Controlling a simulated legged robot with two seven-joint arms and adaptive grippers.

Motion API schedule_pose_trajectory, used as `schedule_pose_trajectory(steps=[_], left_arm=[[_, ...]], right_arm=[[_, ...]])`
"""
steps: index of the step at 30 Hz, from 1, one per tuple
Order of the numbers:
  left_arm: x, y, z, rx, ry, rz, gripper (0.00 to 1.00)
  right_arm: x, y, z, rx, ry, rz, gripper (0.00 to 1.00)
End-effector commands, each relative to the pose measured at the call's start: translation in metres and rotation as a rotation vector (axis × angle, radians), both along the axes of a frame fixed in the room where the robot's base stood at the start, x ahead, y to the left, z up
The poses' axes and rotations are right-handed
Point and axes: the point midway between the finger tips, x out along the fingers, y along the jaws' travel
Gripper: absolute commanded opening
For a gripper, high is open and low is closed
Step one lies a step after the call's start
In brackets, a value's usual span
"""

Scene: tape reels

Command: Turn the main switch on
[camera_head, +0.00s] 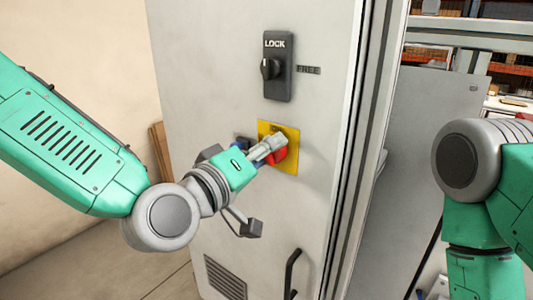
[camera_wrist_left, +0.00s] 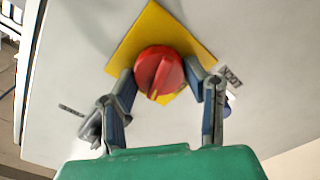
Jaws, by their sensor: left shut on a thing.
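The main switch is a red round knob (camera_head: 278,156) on a yellow plate (camera_head: 291,133), on the front of a light grey cabinet. In the left wrist view the red knob (camera_wrist_left: 160,70) has a raised ridge running nearly up and down, with a small yellow mark at its lower end. The yellow plate (camera_wrist_left: 152,25) looks tilted there. My left gripper (camera_wrist_left: 160,76) is shut on the knob, one finger at each side. In the head view my left gripper (camera_head: 270,150) covers part of the knob. My right gripper is out of view.
A dark LOCK/FREE latch (camera_head: 277,66) is above the switch on the cabinet (camera_head: 215,45). A black handle (camera_head: 292,272) and a vent grille (camera_head: 226,277) are low on it. The cabinet's right edge has a vertical frame. Shelves (camera_head: 505,62) stand at the back right.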

Motion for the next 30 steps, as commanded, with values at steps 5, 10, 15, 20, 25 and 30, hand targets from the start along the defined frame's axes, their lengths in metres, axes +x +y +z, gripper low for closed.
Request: schedule_pose_trajectory(steps=[5, 10, 15, 20, 25, 30], left_arm=[[-0.0021, -0.0007, -0.007, 0.121, -0.068, -0.005, 0.12], [-0.0021, -0.0006, -0.0083, 0.201, -0.122, -0.007, 0.12], [-0.0022, -0.0008, -0.0092, 0.252, -0.156, -0.008, 0.12], [-0.0021, -0.0004, -0.01, 0.275, -0.171, -0.008, 0.12], [-0.0018, -0.0002, -0.0103, 0.283, -0.175, -0.007, 0.12], [-0.0018, -0.0001, -0.0106, 0.283, -0.175, -0.007, 0.12]], right_arm=[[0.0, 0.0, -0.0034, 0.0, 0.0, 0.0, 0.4], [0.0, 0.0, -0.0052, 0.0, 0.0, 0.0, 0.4], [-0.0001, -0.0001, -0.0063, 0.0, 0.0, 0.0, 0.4], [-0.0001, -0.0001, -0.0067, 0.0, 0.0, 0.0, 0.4], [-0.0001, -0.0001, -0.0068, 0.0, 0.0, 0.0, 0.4], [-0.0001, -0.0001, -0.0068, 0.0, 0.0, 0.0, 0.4]])
